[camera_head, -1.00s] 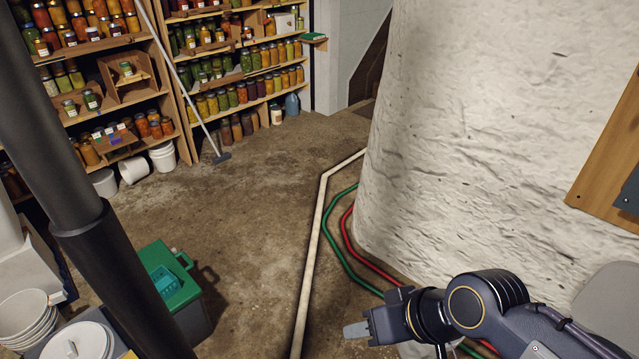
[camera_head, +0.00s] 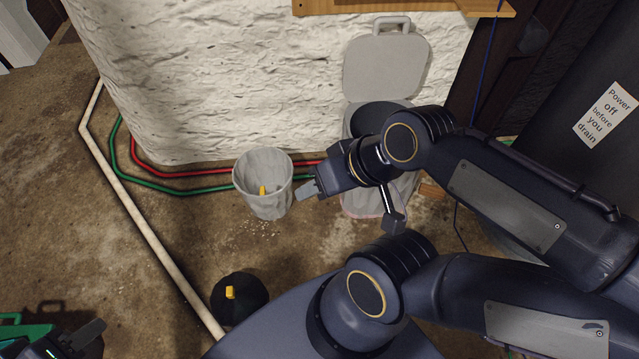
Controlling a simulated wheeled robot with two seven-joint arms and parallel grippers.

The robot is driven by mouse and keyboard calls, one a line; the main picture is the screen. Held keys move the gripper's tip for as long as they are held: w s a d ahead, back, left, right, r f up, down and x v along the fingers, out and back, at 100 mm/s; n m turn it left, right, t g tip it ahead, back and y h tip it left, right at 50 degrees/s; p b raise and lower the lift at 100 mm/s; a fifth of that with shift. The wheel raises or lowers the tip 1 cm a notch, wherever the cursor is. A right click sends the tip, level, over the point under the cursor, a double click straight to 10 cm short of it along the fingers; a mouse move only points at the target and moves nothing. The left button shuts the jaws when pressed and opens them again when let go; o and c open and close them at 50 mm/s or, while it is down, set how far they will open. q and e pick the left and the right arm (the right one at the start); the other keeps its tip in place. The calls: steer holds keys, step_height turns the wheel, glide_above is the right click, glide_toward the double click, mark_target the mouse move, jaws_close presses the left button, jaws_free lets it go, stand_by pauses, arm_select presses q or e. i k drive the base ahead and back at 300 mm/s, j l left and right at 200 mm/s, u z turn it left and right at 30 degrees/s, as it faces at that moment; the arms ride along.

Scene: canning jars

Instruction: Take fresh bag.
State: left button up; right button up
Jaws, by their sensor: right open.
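No separate fresh bag can be made out. A grey bin (camera_head: 246,178) stands on the floor by the white wall, with a small yellow piece (camera_head: 262,190) inside. A dark round bundle with a yellow tie on top (camera_head: 230,293), perhaps a tied bag, sits on the floor in front. My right gripper (camera_head: 308,189) is open and appears empty, just right of the grey bin's rim in the picture; contact cannot be judged. My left gripper (camera_head: 85,338) is partly in view at the bottom left, its jaws unclear.
A taller grey bin with its lid (camera_head: 385,68) raised stands against the wall, partly hidden by my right arm. Red and green pipes (camera_head: 180,172) and a white pipe (camera_head: 150,226) run along the floor. Pale crumbs (camera_head: 262,227) lie below the bin.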

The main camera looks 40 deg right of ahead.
mark_target(264, 176)
steer(key=z, duration=0.75)
steer(key=k+u, duration=0.1)
steer(key=k, duration=0.55)
steer(key=i+u, duration=0.1)
steer(key=u, duration=2.05)
steer(key=l, duration=0.6)
steer(key=l+u, duration=0.1)
steer(key=l, duration=0.45)
steer(key=k+l+u, duration=0.1)
steer(key=l, duration=0.5)
steer(key=k+l, duration=0.1)
steer(key=l, duration=0.5)
steer(key=l+u, duration=0.1)
steer(key=l, duration=0.45)
steer(key=k, duration=0.05)
